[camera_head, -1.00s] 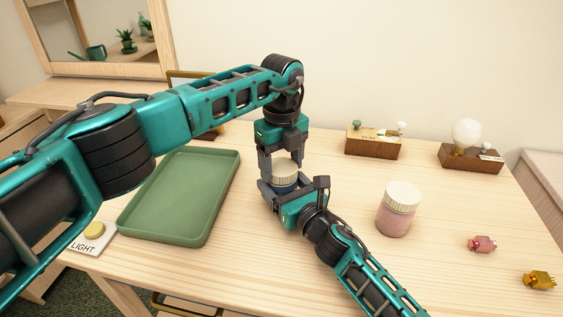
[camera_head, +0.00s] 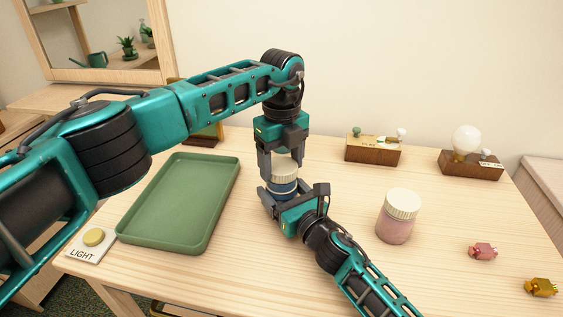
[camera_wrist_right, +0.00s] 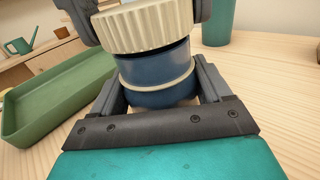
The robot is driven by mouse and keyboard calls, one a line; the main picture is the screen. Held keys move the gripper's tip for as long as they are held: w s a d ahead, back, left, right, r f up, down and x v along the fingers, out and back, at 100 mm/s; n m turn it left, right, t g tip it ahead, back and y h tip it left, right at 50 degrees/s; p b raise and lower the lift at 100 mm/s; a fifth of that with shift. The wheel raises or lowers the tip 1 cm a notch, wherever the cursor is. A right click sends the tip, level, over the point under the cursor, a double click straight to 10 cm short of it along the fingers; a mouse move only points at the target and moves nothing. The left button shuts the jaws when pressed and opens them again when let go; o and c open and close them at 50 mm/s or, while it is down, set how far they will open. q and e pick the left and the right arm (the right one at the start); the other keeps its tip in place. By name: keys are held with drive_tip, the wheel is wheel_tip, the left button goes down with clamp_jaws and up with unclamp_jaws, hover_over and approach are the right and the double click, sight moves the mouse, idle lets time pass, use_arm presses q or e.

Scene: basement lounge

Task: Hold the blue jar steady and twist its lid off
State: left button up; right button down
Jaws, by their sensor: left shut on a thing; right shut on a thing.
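The blue jar (camera_head: 284,187) stands upright over the table, with its ribbed cream lid (camera_head: 284,171) above. My left gripper (camera_head: 282,164) comes from above and is shut on the lid. My right gripper (camera_head: 291,196) comes from the front right and is shut around the jar body. In the right wrist view, the blue jar (camera_wrist_right: 156,80) with its pale ring sits between the right fingers. The lid (camera_wrist_right: 146,27) there looks slightly tilted, with a dark band under it. I cannot tell whether the lid is fully clear of the jar.
A pink jar with a cream lid (camera_head: 397,218) stands to the right. An empty green tray (camera_head: 180,203) lies left. A light switch (camera_head: 93,238), two wooden blocks (camera_head: 373,151) (camera_head: 470,165), and small pink (camera_head: 483,251) and gold (camera_head: 541,287) pieces are around.

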sight(282, 165)
use_arm(q)
drive_tip(key=shift+r, duration=2)
use_arm(e)
unclamp_jaws()
